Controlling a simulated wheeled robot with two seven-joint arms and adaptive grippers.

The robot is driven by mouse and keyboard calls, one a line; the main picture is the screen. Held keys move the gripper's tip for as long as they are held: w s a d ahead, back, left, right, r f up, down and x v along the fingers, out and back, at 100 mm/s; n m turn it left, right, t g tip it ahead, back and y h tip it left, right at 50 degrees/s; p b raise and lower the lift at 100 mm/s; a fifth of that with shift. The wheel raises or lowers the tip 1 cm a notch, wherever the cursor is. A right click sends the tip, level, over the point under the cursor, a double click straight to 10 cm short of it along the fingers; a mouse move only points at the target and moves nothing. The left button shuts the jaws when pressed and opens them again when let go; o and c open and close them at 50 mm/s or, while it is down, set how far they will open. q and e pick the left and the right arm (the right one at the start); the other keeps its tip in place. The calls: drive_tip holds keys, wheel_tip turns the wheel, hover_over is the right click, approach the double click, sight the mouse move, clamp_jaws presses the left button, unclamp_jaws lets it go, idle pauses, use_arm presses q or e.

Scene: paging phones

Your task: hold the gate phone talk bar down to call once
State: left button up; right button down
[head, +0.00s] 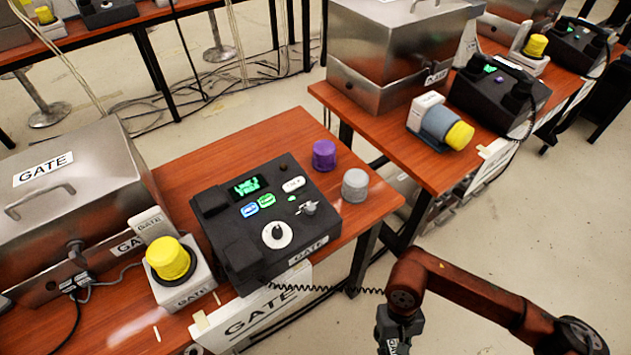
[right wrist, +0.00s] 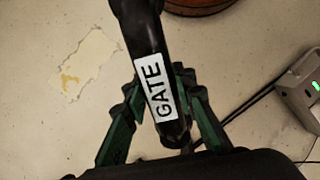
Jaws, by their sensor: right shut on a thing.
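The gate phone (head: 235,262) is a black desk unit with a lit green display, a white dial and a bare cradle, on the wooden table in the head view. Its black handset, labelled GATE, is off the cradle in my right gripper (head: 399,328), low in the head view. In the right wrist view the handset (right wrist: 140,38) runs between the green fingers of the right gripper (right wrist: 163,100), which is shut on it. I cannot make out the talk bar on the handset. My left gripper is not in view.
A yellow-capped beacon (head: 170,260) and a metal GATE box (head: 75,200) stand left of the phone. Purple (head: 324,154) and grey (head: 355,185) knobs stand right of it. A coiled cord (head: 330,288) runs toward my right gripper. Another phone (head: 500,97) sits on the farther table.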

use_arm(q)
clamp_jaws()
use_arm(e)
drive_tip(key=w+v, duration=0.1)
drive_tip(key=v, duration=1.3)
drive_tip(key=shift+w, duration=0.5)
drive_tip(key=shift+s, duration=0.1)
